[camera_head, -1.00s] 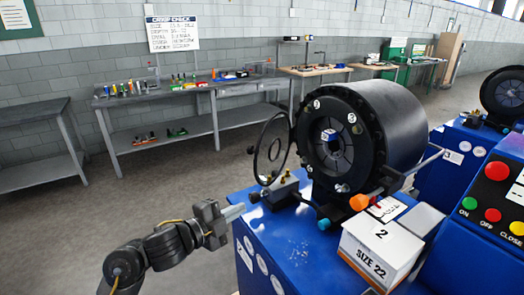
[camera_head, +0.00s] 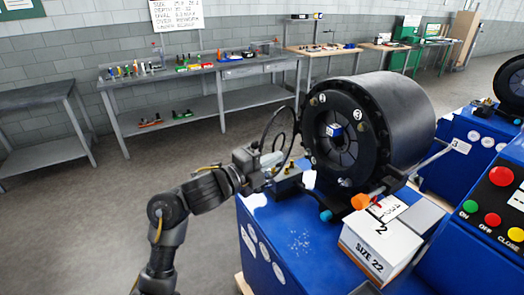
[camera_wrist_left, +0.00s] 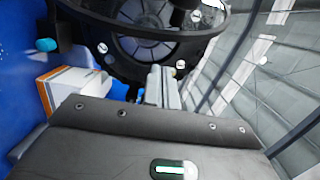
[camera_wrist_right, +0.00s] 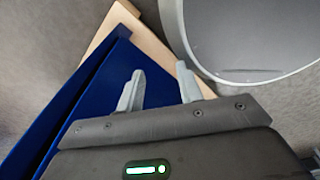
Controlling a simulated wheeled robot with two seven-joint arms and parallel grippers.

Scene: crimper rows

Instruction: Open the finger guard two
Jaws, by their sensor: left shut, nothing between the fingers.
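The finger guard, a thin black ring (camera_head: 266,132), stands at the left side of the black crimper head (camera_head: 398,108) on the blue machine, swung out from the die face. My left gripper (camera_head: 274,160) is shut and empty, its pale fingertips close to the ring's lower part; I cannot tell whether they touch. In the left wrist view the shut fingers (camera_wrist_left: 165,84) point toward the die face, and the ring's dark arc crosses the top. My right gripper (camera_wrist_right: 158,78) is open and empty in the right wrist view, above a blue surface; the head view does not show it.
A box marked 2 and SIZE 22 (camera_head: 378,246) stands on the machine below the head. An orange knob (camera_head: 360,202) is near the die face. A button panel (camera_head: 496,205) is at the right. A workbench with tools (camera_head: 205,72) stands behind. Open floor lies left.

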